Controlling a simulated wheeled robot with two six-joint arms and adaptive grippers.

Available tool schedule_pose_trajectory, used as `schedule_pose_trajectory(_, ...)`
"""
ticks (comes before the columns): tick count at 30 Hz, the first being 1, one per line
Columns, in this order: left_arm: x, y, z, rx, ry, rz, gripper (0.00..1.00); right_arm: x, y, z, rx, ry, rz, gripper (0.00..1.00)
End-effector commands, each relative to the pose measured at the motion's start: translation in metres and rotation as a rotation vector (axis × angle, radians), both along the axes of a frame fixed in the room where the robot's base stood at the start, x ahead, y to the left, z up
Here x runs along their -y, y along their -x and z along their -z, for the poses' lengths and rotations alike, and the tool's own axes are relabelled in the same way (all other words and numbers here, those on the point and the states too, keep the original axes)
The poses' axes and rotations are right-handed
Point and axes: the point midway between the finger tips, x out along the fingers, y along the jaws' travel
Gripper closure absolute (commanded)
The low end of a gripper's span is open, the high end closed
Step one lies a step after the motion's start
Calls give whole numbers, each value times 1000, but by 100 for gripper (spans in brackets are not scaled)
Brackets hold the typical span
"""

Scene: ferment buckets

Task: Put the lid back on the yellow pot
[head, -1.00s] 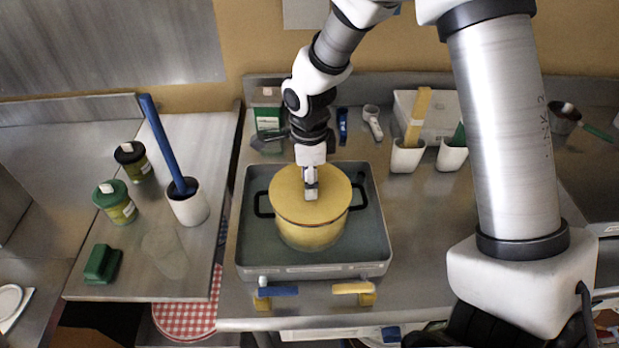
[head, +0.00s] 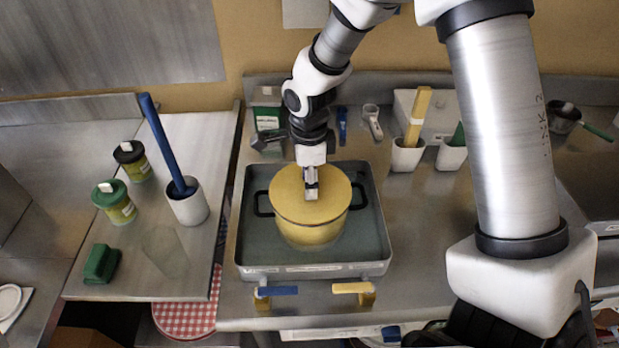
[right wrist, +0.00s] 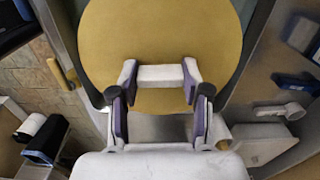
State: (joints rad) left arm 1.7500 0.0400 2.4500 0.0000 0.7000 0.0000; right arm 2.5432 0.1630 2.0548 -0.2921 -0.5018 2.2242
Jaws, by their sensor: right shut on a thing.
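The yellow pot (head: 308,234) with two black side handles stands in a grey basin of water. Its flat yellow lid (head: 290,197) lies over the pot's top and looks level; from here I cannot tell whether it is fully seated. My right gripper (head: 311,190) comes down from above and is shut on the lid's pale handle. In the right wrist view, the two fingers of the right gripper (right wrist: 160,100) clasp the handle (right wrist: 162,74), with the yellow lid (right wrist: 165,30) behind it. My left gripper is not in view.
The basin (head: 320,271) has blue and yellow taps (head: 355,288) at its front. A white holder (head: 188,203) with a blue stick, two jars and a green block (head: 101,264) stand to the left. White holders (head: 407,156) stand at the right. My arm spans the right side.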

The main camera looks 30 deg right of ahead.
Motion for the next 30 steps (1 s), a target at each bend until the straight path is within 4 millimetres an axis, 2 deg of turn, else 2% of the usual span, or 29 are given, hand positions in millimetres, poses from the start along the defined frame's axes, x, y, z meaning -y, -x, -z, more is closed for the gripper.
schedule_pose_trajectory(14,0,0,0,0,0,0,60,0,0,0,0,0,0,91)
schedule_pose_trajectory(15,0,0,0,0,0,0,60,0,0,0,0,0,0,49)
schedule_pose_trajectory(17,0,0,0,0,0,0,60,0,0,0,0,0,0,28)
schedule_pose_trajectory(18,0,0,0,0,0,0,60,0,0,0,0,0,0,24)
schedule_pose_trajectory(24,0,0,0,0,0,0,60,0,0,0,0,0,0,24)
schedule_pose_trajectory(25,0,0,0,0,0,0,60,0,0,0,0,0,0,20)
schedule_pose_trajectory(27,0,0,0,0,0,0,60,0,0,0,0,0,0,1)
schedule_pose_trajectory(30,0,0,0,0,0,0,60,0,0,0,0,0,0,0)
